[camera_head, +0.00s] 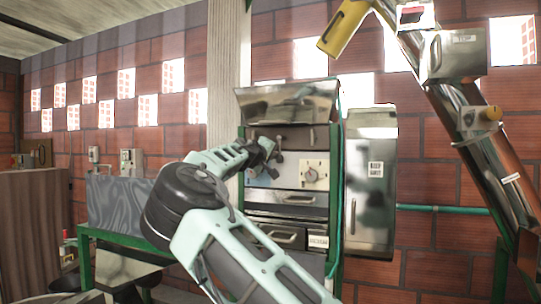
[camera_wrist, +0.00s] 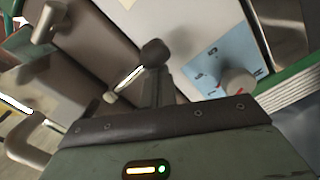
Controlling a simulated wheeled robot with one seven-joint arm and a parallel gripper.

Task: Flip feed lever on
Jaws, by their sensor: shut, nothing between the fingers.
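My gripper (camera_head: 272,157) is at the front of the green-framed machine, left of a cream plate with a round knob (camera_head: 314,174). In the wrist view, its dark fingers (camera_wrist: 153,62) are together and empty. A thin bright rod with a small pale end (camera_wrist: 124,84) lies just left of the fingers; it may be the feed lever, but I cannot tell for sure, nor whether they touch. A blue plate (camera_wrist: 222,62) with red and dark marks and a pale round knob (camera_wrist: 238,82) is right of the fingers. My arm hides part of the machine front in the head view.
A grey metal box (camera_head: 371,190) with a label is right of the machine. A steel elevator tube (camera_head: 487,165) slants down at the right. Drawer-like fronts with handles (camera_head: 285,237) are below the panel. A grey tank (camera_head: 125,203) stands left.

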